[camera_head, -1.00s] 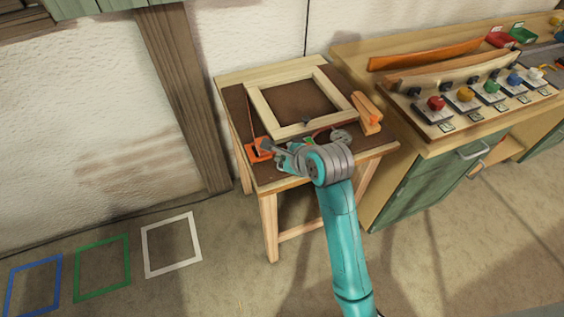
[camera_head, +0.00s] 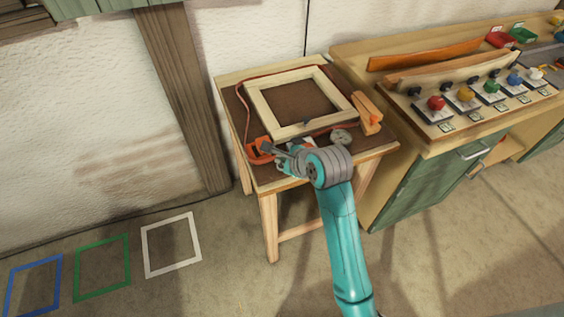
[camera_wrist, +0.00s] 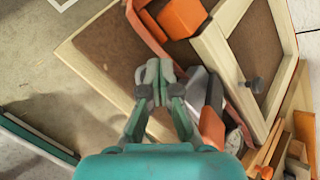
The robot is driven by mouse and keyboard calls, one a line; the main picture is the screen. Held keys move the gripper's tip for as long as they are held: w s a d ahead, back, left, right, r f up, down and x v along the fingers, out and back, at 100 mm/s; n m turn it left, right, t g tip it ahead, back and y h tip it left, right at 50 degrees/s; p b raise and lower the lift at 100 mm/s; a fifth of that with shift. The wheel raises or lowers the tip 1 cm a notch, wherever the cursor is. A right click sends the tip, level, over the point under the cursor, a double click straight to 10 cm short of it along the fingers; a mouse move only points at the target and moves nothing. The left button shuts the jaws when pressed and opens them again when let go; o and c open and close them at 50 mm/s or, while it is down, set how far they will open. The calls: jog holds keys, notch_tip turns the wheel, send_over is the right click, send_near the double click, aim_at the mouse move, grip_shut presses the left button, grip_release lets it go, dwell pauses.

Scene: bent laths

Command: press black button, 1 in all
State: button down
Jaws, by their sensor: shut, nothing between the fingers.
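My gripper (camera_head: 282,151) is over the front left of the small wooden table (camera_head: 287,183). In the wrist view its fingers (camera_wrist: 154,75) are shut with nothing between them. An orange clamp body (camera_head: 260,150) lies just left of the fingertips; an orange block (camera_wrist: 183,16) shows beyond them in the wrist view. A red band (camera_head: 240,115) runs in a loose loop around a square wooden frame (camera_head: 262,105). A small dark knob (camera_head: 306,123) shows at the frame's front side and in the wrist view (camera_wrist: 253,84). I cannot clearly make out the black button; my gripper may hide it.
A round grey part (camera_head: 341,137) and a wooden block with an orange part (camera_head: 367,112) lie at the table's right. The bench at right carries bent laths (camera_head: 424,54) and a row of coloured buttons, including a red one (camera_head: 436,103).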

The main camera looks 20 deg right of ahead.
jog(key=shift+r, duration=0.85)
jog(key=shift+r, duration=2.5)
